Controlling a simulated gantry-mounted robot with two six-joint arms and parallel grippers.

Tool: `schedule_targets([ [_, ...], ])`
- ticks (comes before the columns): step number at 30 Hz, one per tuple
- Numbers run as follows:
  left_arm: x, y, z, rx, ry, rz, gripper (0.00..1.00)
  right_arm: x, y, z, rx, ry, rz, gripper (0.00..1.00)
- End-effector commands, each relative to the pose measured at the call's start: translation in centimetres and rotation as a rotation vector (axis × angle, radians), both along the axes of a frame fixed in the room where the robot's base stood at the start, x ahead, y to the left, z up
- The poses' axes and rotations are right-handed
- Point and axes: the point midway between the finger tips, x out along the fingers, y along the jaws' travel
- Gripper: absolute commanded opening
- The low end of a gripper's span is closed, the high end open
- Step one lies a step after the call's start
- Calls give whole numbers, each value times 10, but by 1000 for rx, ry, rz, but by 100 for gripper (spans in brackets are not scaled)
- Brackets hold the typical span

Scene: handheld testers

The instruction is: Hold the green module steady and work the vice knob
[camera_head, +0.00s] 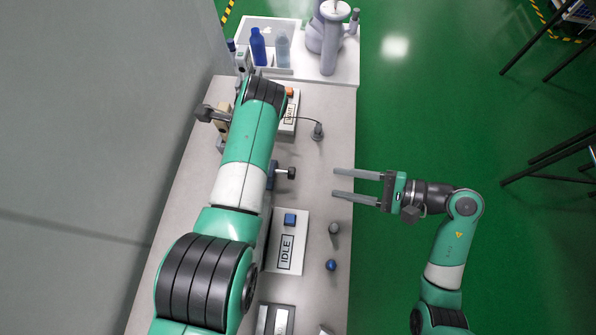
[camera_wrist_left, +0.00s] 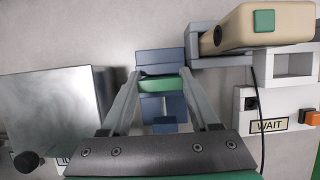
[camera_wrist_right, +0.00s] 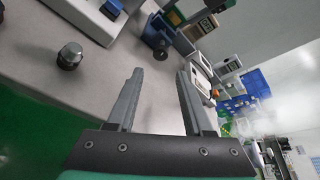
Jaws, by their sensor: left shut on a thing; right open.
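The green module (camera_wrist_left: 162,83) is between the two fingers of my left gripper (camera_wrist_left: 162,76) in the left wrist view, seated at the blue vice (camera_wrist_left: 160,62). My left gripper is shut on it; in the head view my left arm hides both. The vice knob (camera_head: 286,173) sticks out to the right of my left arm in the head view. In the right wrist view the dark knob (camera_wrist_right: 160,49) is ahead, beyond the fingertips. My right gripper (camera_head: 338,182) is open and empty, pointing at the knob with a clear gap between.
A white box marked IDLE (camera_head: 284,256) and small round knobs (camera_head: 334,228) stand nearer on the bench. A box marked WAIT (camera_wrist_left: 270,125) and a beige tester (camera_wrist_left: 262,27) are beside the vice. A metal box (camera_wrist_left: 58,112) is on the other side. Bench between knob and right gripper is clear.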

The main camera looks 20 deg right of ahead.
Motion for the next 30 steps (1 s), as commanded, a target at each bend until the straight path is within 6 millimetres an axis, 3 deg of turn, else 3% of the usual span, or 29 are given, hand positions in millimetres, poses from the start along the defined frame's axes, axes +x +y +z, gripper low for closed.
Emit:
schedule_targets([
  [8, 0, 0, 0, 0, 1, 0, 6, 3, 4, -4, 8, 7, -10, 51],
  [21, 0, 0, 0, 0, 0, 0, 6, 51, 76, -30, 9, 7, -9, 51],
  [30, 0, 0, 0, 0, 0, 0, 6, 63, 92, -36, 8, 6, -14, 51],
])
